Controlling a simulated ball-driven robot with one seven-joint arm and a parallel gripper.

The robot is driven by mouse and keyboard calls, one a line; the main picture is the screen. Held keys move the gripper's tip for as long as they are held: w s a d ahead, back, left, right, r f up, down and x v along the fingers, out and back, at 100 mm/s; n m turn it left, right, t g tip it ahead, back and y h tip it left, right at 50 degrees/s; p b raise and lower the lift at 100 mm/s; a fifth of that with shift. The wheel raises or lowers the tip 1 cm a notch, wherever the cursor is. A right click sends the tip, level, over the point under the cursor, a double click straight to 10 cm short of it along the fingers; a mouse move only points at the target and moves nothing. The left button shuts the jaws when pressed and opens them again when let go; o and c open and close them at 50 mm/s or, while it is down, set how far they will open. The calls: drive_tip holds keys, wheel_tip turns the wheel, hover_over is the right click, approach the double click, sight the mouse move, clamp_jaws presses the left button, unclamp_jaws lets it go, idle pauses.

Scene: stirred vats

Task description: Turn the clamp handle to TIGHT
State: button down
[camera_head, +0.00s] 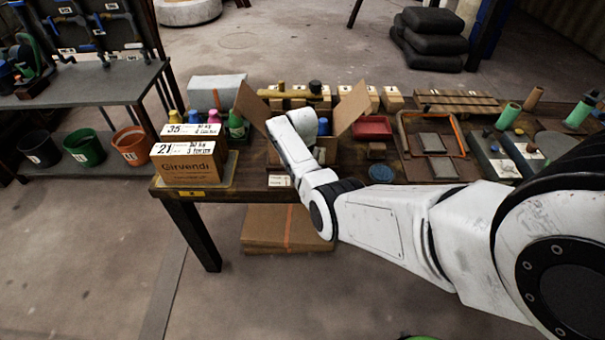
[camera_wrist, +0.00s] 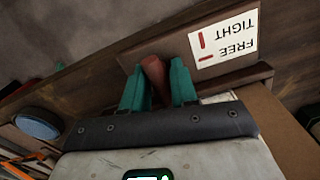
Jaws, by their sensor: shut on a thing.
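The clamp handle (camera_wrist: 154,74) is a reddish-brown bar in the wrist view, standing between the teal fingers of my gripper (camera_wrist: 157,84). The fingers are shut on it, one on each side. Beside it to the right is a white label (camera_wrist: 224,38) with the words TIGHT and FREE, upside down in this view, each with a red mark. I cannot tell which mark the handle lines up with. In the head view my arm hides the handle and my fingers. A small white label (camera_head: 279,181) shows at the table's front edge there.
An open cardboard box with raised flaps (camera_head: 352,106) stands behind my wrist. A labelled carton (camera_head: 187,166) is at the table's left end. A blue disc (camera_head: 381,173) and a red tray (camera_head: 372,128) lie to the right. Flat cardboard (camera_head: 285,232) lies under the table.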

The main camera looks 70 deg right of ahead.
drive_tip(key=c, duration=1)
unclamp_jaws()
drive_tip(key=shift+c, duration=0.2)
wheel_tip(320, 180, up, 11)
drive_tip(key=shift+f, duration=0.1)
